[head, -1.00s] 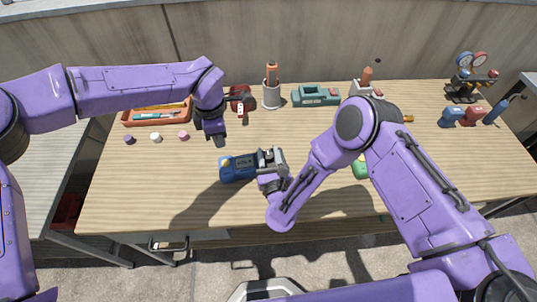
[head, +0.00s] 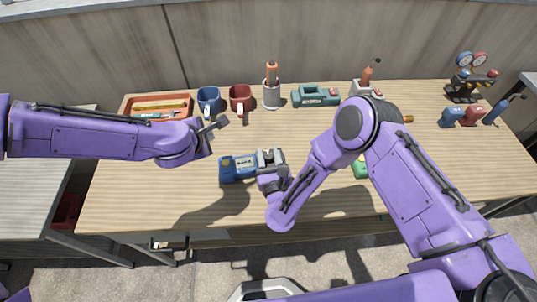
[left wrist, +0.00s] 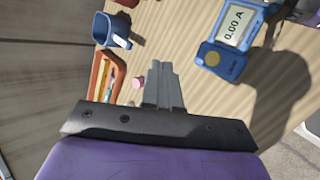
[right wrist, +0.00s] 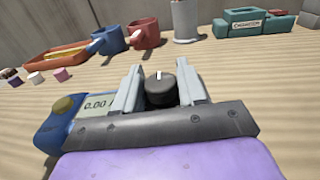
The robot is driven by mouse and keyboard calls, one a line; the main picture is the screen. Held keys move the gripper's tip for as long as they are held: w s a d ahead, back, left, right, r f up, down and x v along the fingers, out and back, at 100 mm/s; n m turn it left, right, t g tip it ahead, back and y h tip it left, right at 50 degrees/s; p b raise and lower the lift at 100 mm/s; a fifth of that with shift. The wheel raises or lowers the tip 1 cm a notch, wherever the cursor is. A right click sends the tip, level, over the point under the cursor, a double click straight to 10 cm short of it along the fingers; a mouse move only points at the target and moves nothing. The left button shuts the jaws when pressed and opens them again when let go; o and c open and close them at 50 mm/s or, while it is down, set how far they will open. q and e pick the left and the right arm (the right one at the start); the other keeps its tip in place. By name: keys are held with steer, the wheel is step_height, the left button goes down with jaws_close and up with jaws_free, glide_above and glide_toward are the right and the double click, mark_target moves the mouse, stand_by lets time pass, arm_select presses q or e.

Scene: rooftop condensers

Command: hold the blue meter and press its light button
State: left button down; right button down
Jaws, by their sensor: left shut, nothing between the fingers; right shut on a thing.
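The blue meter (head: 230,171) lies near the front middle of the table. My right gripper (head: 269,156) is shut on its right end. In the right wrist view the fingers stand on both sides of the meter's black dial (right wrist: 159,88). A round yellow button (left wrist: 212,58) sits on the meter's blue face, below the screen (left wrist: 236,24) reading 0.00 A. It also shows in the right wrist view (right wrist: 65,104). My left gripper (head: 217,123) is shut and empty, apart from the meter, up and to its left. Its closed fingers (left wrist: 163,85) point toward the table.
A blue mug (head: 207,99), a red mug (head: 240,97), a grey holder (head: 271,95) and a teal case (head: 316,96) line the back. An orange tray (head: 130,112) stands at the back left. Wood between the left gripper and meter is clear.

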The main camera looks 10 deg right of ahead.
mark_target(225, 165)
arm_select(q)
steer(key=d+f, duration=0.1)
steer(key=f, duration=0.2)
steer(key=s+d+f+n+h, duration=0.1)
steer(key=f, duration=0.1)
steer(key=d+f+n+h, duration=0.1)
steer(key=f, duration=0.2)
steer(key=shift+s+f, duration=0.25)
steer(key=shift+f, duration=0.1)
steer(key=shift+f, duration=0.1)
stand_by(1.7)
steer(key=shift+f, duration=0.35)
stand_by(0.4)
steer(key=shift+r, duration=0.45)
